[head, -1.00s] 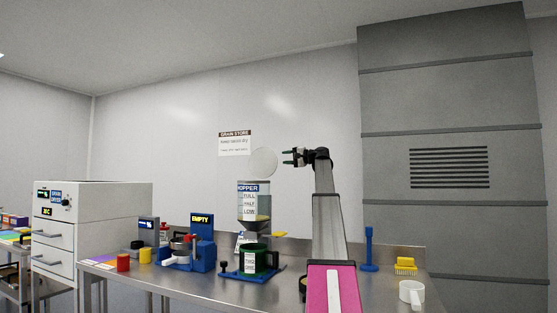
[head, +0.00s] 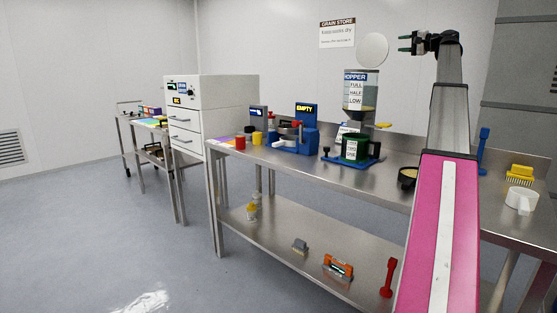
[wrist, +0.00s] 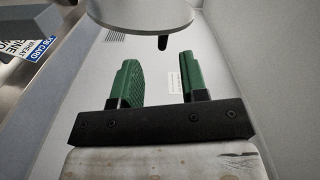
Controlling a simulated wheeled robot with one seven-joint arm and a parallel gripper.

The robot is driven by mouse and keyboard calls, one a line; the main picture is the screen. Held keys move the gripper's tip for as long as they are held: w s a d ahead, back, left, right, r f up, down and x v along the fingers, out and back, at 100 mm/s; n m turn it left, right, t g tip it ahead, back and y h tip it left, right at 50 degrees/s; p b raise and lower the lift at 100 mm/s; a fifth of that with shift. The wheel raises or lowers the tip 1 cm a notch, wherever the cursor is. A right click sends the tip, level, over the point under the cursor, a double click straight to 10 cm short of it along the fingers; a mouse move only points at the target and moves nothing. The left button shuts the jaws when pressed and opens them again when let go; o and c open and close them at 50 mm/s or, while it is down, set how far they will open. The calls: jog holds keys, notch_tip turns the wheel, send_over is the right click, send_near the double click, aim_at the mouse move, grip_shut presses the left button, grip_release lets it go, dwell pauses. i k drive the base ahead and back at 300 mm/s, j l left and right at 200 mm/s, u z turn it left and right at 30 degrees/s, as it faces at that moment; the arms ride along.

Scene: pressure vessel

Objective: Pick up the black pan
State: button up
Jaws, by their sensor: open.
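A small black round pan-like vessel (head: 407,177) with pale yellow inside stands on the steel bench, beside my pink arm link, which may hide part of it. I cannot tell for sure that it is the black pan. My gripper (head: 405,44) is raised high above the bench, far above this vessel, pointing left toward a white disc. In the wrist view my gripper (wrist: 160,75) shows its two green fingers apart with nothing between them. The black vessel cannot be made out in the wrist view.
The hopper (head: 360,90) with its white disc (head: 373,47) stands near my gripper. A green container (head: 355,148) sits below it. A blue device (head: 305,135), white cup (head: 521,200) and yellow brush (head: 520,173) share the bench (head: 300,170). The lower shelf holds a red tool (head: 388,278).

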aim_at(414, 180)
jog(key=k+j, duration=0.25)
jog(key=k, duration=0.15)
jog(key=k+j, duration=0.25)
jog(key=k, duration=0.15)
